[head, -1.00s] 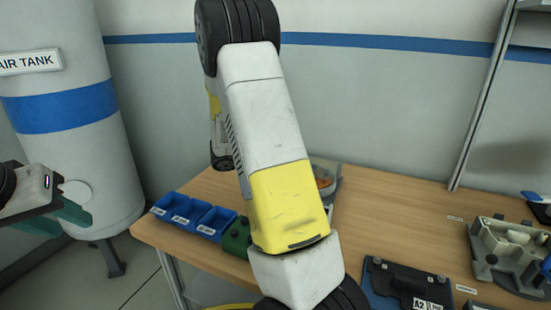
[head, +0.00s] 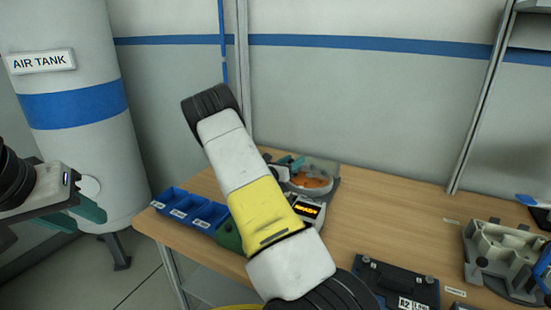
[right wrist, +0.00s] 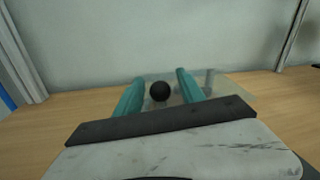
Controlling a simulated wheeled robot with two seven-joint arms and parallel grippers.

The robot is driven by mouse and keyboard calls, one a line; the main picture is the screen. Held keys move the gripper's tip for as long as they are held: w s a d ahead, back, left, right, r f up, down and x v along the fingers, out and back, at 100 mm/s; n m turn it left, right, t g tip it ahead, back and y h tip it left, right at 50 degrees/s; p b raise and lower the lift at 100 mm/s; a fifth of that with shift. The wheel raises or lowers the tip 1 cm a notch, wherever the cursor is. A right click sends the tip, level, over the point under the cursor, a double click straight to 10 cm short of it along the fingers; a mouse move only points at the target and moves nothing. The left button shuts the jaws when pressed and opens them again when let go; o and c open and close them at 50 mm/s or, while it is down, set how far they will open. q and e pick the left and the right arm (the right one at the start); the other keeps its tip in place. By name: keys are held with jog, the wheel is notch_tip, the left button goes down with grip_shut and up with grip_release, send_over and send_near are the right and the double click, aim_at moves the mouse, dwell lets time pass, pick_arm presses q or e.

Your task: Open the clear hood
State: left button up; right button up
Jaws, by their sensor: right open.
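The clear hood (head: 322,172) sits closed over a grey device on the bench, with an orange part showing under it. In the right wrist view the hood (right wrist: 222,84) is a faint clear box with a round black knob (right wrist: 159,91) at its front. My right gripper (right wrist: 160,77) is open, its two teal fingers on either side of the knob, with gaps visible. In the head view my right gripper (head: 291,163) is at the hood's left side, partly hidden by my arm. My left gripper (head: 88,209) is at the far left, away from the bench; its jaw opening is unclear.
Blue bins (head: 190,211) and a green item (head: 229,236) stand at the bench's left edge. A black A2 plate (head: 400,285) and a grey fixture (head: 500,255) lie to the right. The air tank (head: 75,120) stands left.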

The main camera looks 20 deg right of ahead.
jog(key=shift+x, duration=0.85)
grip_shut()
dwell(0.8)
